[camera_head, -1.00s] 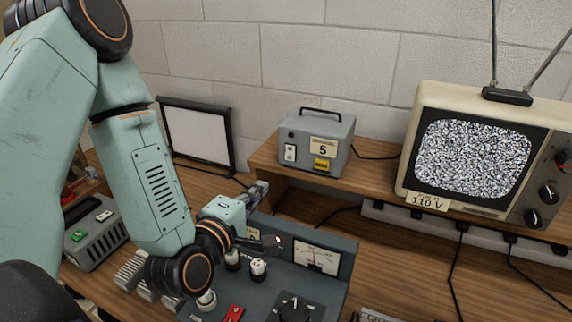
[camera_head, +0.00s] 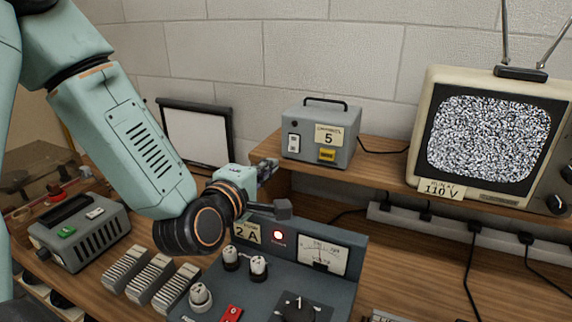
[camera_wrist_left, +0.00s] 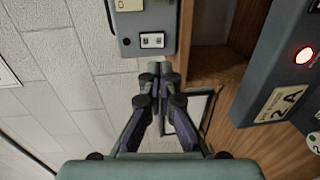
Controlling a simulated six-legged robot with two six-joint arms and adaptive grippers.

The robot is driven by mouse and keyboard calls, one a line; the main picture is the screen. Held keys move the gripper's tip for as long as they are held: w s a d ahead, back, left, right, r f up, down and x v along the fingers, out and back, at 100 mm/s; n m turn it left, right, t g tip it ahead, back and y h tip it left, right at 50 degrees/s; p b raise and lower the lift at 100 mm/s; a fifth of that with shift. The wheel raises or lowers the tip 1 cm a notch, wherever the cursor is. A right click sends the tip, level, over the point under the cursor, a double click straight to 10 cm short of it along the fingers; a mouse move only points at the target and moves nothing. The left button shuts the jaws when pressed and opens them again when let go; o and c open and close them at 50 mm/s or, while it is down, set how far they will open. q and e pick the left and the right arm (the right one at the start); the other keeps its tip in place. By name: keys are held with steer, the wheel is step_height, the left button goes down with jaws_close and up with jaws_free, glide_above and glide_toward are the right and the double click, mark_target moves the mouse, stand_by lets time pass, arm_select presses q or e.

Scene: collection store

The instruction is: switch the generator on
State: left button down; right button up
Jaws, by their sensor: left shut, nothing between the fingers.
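The generator appears to be the grey box (camera_head: 335,150) with a black carry handle and a label reading 5, on the raised wooden shelf. Its white rocker switch (camera_head: 293,144) is on the left of its front face; the switch also shows in the left wrist view (camera_wrist_left: 152,40). I cannot tell the switch's position. My left gripper (camera_head: 268,167) is shut and empty, to the lower left of the switch. In the left wrist view its fingertips (camera_wrist_left: 161,72) are together just below the switch, apparently short of it. My right gripper is not in view.
A television (camera_head: 490,135) showing static stands right of the box. Below my gripper is a grey panel (camera_head: 345,287) with knobs, a meter and a lit red lamp (camera_head: 278,235). A grey device (camera_head: 85,240) with a green switch stands left. A framed white panel (camera_head: 196,135) leans behind.

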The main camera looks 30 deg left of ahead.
mark_target(293, 150)
arm_select(q)
steer(key=w, duration=0.5)
steer(key=w+f+p, duration=0.1)
steer(key=w, duration=0.2)
steer(key=shift+w, duration=0.1)
steer(key=shift+w+a+f, duration=0.1)
steer(key=shift+w+a, duration=0.2)
steer(key=shift+w, duration=0.25)
steer(key=shift+w+d, duration=0.2)
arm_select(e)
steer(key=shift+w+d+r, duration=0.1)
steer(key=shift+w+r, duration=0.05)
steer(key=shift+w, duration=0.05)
arm_select(q)
steer(key=shift+s, duration=0.1)
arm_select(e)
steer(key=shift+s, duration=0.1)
arm_select(q)
steer(key=shift+a, duration=0.1)
steer(key=shift+w+f+t+b, duration=0.25)
steer(key=shift+w+t+b, duration=0.05)
steer(key=shift+b, duration=0.75)
steer(key=shift+r, duration=0.15)
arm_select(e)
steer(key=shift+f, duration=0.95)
arm_select(q)
steer(key=shift+s, duration=0.15)
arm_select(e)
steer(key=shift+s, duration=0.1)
